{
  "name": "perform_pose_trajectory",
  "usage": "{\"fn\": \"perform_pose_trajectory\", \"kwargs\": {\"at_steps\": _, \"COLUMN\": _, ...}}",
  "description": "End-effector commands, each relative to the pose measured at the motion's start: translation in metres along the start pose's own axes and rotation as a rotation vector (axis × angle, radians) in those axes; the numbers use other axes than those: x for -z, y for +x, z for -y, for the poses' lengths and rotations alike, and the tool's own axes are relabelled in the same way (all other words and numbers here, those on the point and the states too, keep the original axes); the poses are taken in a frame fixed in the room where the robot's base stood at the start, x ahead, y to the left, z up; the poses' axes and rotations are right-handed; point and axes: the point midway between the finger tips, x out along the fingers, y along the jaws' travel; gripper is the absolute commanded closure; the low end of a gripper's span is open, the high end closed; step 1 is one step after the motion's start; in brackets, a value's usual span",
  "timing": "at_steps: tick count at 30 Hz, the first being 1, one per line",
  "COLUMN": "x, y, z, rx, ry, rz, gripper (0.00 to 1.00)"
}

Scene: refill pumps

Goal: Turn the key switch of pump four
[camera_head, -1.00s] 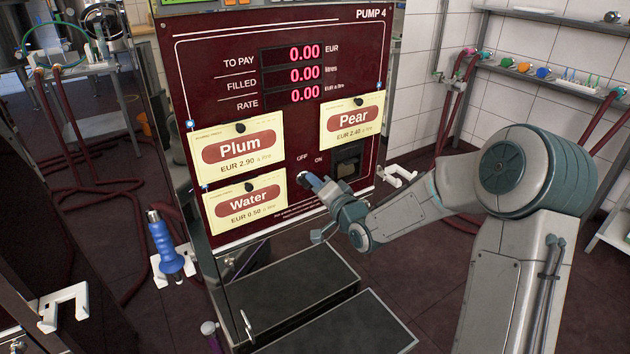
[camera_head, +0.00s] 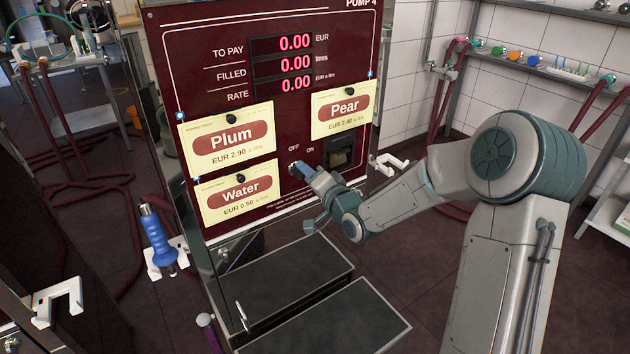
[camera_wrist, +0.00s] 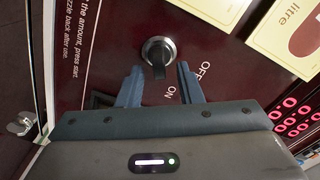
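Pump four (camera_head: 280,18) is a dark red panel with the title "PUMP 4" at its top edge. Its key switch (camera_wrist: 158,52) is a round metal switch with a dark key grip, between my fingers in the wrist view, by the OFF and ON labels. The key points toward my gripper, roughly along the panel, and not clearly at either label. My gripper (camera_wrist: 160,84) is open, with one blue finger on each side of the key and a gap to both. In the head view my gripper (camera_head: 297,168) reaches the panel below the OFF label and largely hides the switch.
Plum (camera_head: 229,139), Water (camera_head: 240,190) and Pear (camera_head: 343,106) price cards hang around the switch. A dark square opening (camera_head: 339,152) is to its right. A blue nozzle (camera_head: 158,238) sits in a white holder at left. Dark steps (camera_head: 285,275) stand below the panel.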

Motion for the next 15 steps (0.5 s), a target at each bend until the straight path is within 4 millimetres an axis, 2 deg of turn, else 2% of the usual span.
{"fn": "perform_pose_trajectory", "kwargs": {"at_steps": 5, "x": 0.001, "y": -0.022, "z": 0.000, "rx": -0.002, "ry": -0.001, "rz": -0.002, "gripper": 0.67}}
{"fn": "perform_pose_trajectory", "kwargs": {"at_steps": 15, "x": 0.000, "y": -0.099, "z": 0.000, "rx": -0.003, "ry": -0.001, "rz": -0.001, "gripper": 0.67}}
